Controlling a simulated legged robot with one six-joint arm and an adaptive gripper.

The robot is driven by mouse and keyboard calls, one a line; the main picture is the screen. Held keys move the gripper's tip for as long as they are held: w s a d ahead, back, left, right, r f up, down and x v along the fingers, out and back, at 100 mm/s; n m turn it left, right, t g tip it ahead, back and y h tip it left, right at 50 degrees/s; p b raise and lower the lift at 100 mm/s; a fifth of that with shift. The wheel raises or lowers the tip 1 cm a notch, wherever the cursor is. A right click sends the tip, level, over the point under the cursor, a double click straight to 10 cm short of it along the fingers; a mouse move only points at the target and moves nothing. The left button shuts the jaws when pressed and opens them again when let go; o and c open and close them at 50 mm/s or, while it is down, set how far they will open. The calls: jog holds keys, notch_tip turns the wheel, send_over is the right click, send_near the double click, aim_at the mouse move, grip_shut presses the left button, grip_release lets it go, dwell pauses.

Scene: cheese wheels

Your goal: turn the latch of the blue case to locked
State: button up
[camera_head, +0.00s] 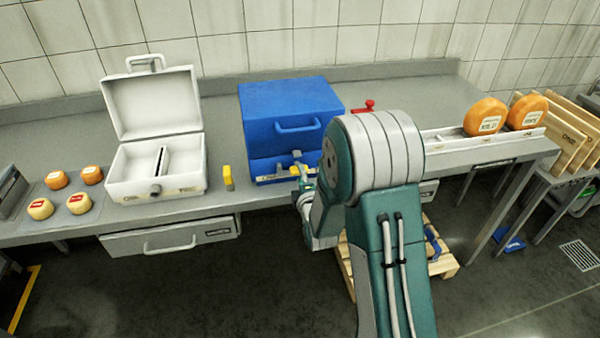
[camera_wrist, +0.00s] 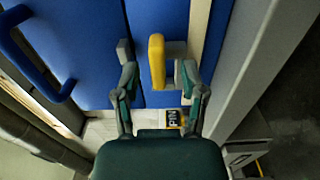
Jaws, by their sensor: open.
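The blue case (camera_head: 285,105) stands closed on the grey counter, with its handle on the front of the lid. Its latch (camera_wrist: 157,62) is a yellow lever on a grey mount in the wrist view. The lever lies roughly parallel to the seam between lid and base. My gripper (camera_wrist: 152,72) is open, with one finger on each side of the lever. The lever looks nearer the right finger; I cannot tell whether they touch.
An open white case (camera_head: 155,190) and a small yellow block (camera_head: 228,178) stand left of the blue case. Several small cheeses (camera_head: 78,203) lie farther left. A red-handled item (camera_head: 369,106) and orange cheese wheels (camera_head: 486,116) are to the right. A drawer (camera_head: 170,240) sits under the counter.

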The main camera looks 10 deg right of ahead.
jog(key=shift+w, duration=0.8)
jog(key=shift+a, duration=0.1)
grip_shut()
